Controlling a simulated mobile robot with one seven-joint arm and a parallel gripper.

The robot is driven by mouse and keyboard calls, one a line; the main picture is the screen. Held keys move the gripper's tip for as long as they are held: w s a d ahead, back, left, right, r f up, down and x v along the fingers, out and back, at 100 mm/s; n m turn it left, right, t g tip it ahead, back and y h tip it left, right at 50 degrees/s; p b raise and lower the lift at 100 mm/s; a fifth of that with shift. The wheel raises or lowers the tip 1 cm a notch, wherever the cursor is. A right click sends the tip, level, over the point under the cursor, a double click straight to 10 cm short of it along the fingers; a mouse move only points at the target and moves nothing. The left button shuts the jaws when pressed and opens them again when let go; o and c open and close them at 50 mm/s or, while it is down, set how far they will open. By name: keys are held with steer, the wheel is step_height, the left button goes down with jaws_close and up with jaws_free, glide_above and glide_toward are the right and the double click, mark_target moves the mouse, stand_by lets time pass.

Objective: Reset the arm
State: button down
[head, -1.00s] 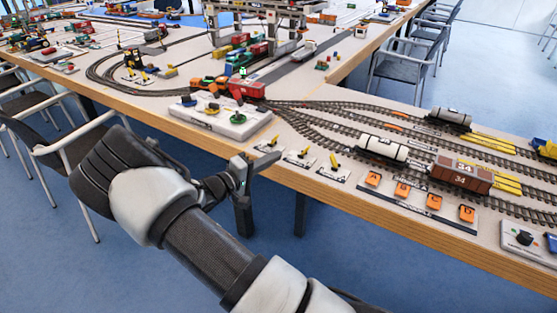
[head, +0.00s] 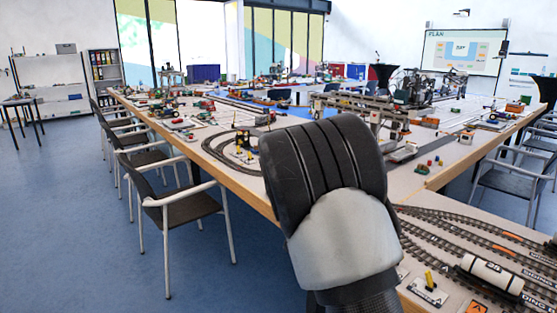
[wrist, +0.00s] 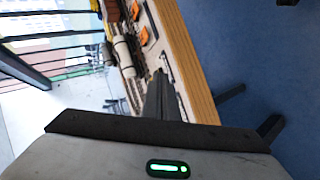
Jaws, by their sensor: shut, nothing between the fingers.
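My arm (head: 335,200) is raised in the lower middle of the head view, with its dark, ribbed joint and white link in front of the table edge. My gripper is hidden in the head view. In the wrist view my gripper (wrist: 161,82) is a dark, narrow shape with its fingers together and nothing between them. It points toward the tilted layout table, whose wooden edge (wrist: 189,65) runs beside it. I cannot tell how far the fingers are from the table.
A long table with model railway tracks (head: 450,238) and gantry cranes (head: 372,110) stretches to the back. A white tank wagon (head: 491,272) stands at lower right. Chairs (head: 180,208) line the table's left side. The blue floor (head: 75,215) at left is clear.

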steer(key=s+a+r+t+y, duration=0.2)
steer(key=s+a+r+y, duration=0.25)
steer(key=s, duration=0.25)
steer(key=s+a+r+n+t+y, duration=0.1)
steer(key=s+a+r+y, duration=0.25)
steer(key=s+r, duration=0.3)
steer(key=s+a+r+t+y, duration=0.2)
steer(key=s+a+r+y, duration=0.25)
steer(key=s, duration=0.35)
step_height(320, 180, up, 23)
steer(key=p, duration=2.3)
steer(key=shift+a+h, duration=0.15)
steer(key=shift+h, duration=0.3)
